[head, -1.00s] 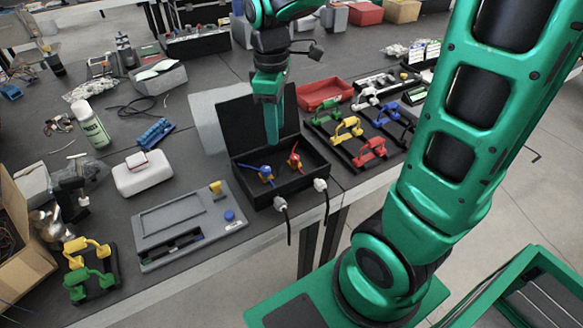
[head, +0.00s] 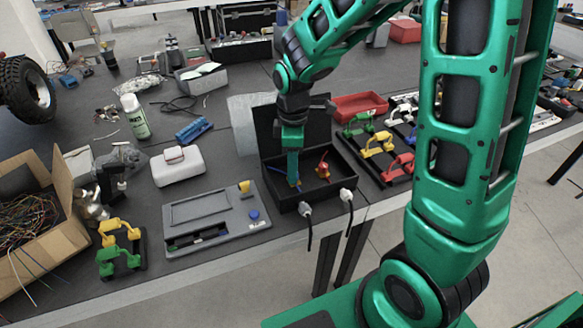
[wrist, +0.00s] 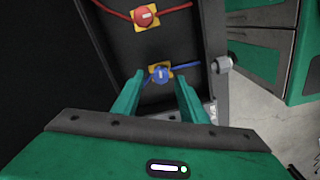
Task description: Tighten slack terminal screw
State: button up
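A black open box (head: 285,203) with a raised lid stands near the table's front edge. Inside it, a red terminal screw (head: 322,170) sits on a yellow base with a red wire; it also shows in the wrist view (wrist: 144,15). A blue terminal screw (wrist: 160,75) sits on a yellow base with a blue wire. In the head view my gripper (head: 293,180) reaches down into the box and mostly hides the blue screw. In the wrist view my gripper (wrist: 159,80) is open, its fingertips on either side of the blue screw. Contact cannot be told.
A grey device (head: 215,222) with a blue button lies left of the box. A white case (head: 177,166) stands behind it. A red tray (head: 358,106) and several coloured clamp-like parts are to the right. Two cable plugs (head: 346,195) stick out of the box's front.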

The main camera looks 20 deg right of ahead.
jog(key=shift+f, duration=0.55)
grip_shut()
